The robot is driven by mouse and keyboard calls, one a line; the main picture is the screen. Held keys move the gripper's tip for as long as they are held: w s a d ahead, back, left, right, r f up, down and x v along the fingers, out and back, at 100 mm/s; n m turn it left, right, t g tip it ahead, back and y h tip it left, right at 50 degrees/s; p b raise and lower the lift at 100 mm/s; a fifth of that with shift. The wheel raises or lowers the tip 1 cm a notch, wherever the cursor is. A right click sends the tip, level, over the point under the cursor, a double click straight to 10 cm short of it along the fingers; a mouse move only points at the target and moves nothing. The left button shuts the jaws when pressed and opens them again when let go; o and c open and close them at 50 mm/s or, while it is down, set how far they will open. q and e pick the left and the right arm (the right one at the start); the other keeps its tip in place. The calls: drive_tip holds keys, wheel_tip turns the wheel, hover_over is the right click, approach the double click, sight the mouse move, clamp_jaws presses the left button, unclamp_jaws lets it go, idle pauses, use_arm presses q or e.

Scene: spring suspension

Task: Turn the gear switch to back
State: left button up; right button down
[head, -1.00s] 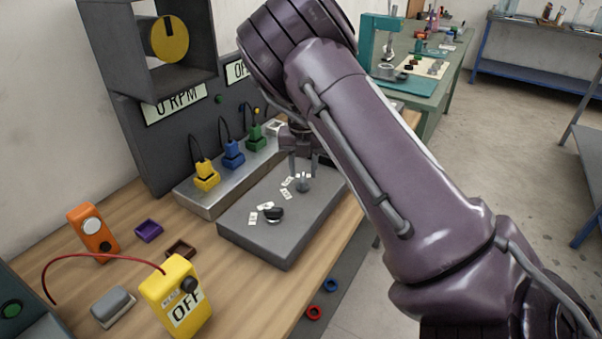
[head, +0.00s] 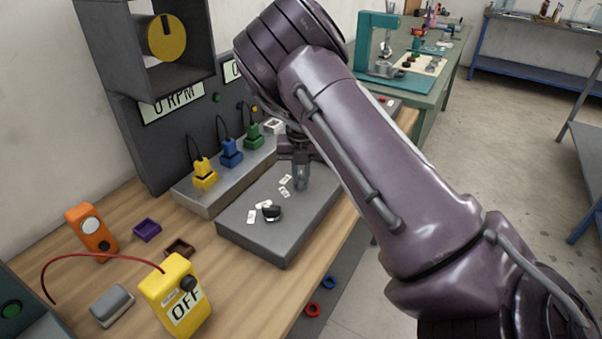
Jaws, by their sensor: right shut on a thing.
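The grey control panel (head: 258,240) lies on the wooden bench and carries two switches with small white labels. The near one is a dark round knob (head: 272,213). My right gripper (head: 302,184) points down at the far switch and is shut on its grey knob. The fingers hide most of that knob, so its pointing direction cannot be seen. The label text is too small to read. My left gripper is not in view.
Behind the panel is a metal box (head: 196,200) with yellow, blue and green plugs. A yellow OFF device (head: 175,295), an orange device (head: 91,231) and small trays stand at the left. My right arm covers the panel's right side.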

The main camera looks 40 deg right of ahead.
drive_tip(key=n+p, duration=0.1)
drive_tip(key=n, duration=0.2)
drive_tip(key=shift+d+r, duration=0.1)
drive_tip(key=shift+d, duration=0.05)
drive_tip(key=n, duration=0.3)
drive_tip(key=shift+s+d+n+p, duration=0.1)
drive_tip(key=shift+n+p, duration=0.2)
drive_tip(key=n, duration=0.4)
drive_tip(key=shift+d+n, duration=0.15)
drive_tip(key=shift+n, duration=0.15)
drive_tip(key=n, duration=0.3)
drive_tip(key=shift+d+n+p, duration=0.15)
drive_tip(key=shift+n+p, duration=0.15)
drive_tip(key=n+p, duration=0.1)
drive_tip(key=n, duration=0.2)
drive_tip(key=shift+d+r+n+p, duration=0.1)
drive_tip(key=shift+n+p, duration=0.2)
drive_tip(key=shift+p, duration=0.05)
drive_tip(key=n+p, duration=0.1)
drive_tip(key=n, duration=0.1)
drive_tip(key=n+p, duration=0.1)
drive_tip(key=n, duration=0.1)
drive_tip(key=shift+w+p, duration=0.3)
drive_tip(key=shift+p, duration=0.1)
drive_tip(key=shift+d+n+p, duration=0.1)
drive_tip(key=shift+n+p, duration=0.35)
drive_tip(key=shift+n, duration=0.25)
drive_tip(key=shift+w, duration=0.1)
